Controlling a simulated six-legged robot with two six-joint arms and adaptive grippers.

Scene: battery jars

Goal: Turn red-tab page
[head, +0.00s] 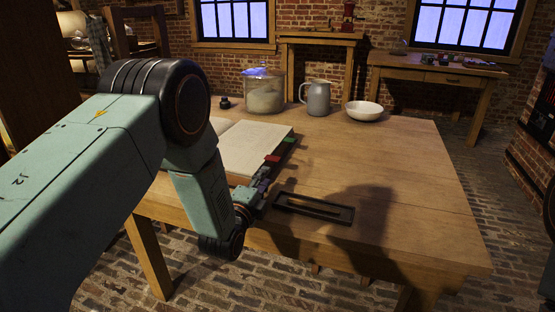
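An open book (252,148) with blank cream pages lies on the wooden table (400,180), partly hidden behind my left arm. A red tab (272,159) sticks out at its right edge, with a green tab (290,138) farther back. My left gripper (264,181) is at the front right corner of the book, just in front of the red tab. Its fingers are small and dark here, so I cannot tell whether they are open, shut or touching the page. My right gripper is out of view.
A dark shallow tray (341,216) lies right of my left gripper. A glass jar (264,92) with a blue glow on top, a grey pitcher (318,98) and a white bowl (363,110) stand along the back. The table's right side is clear.

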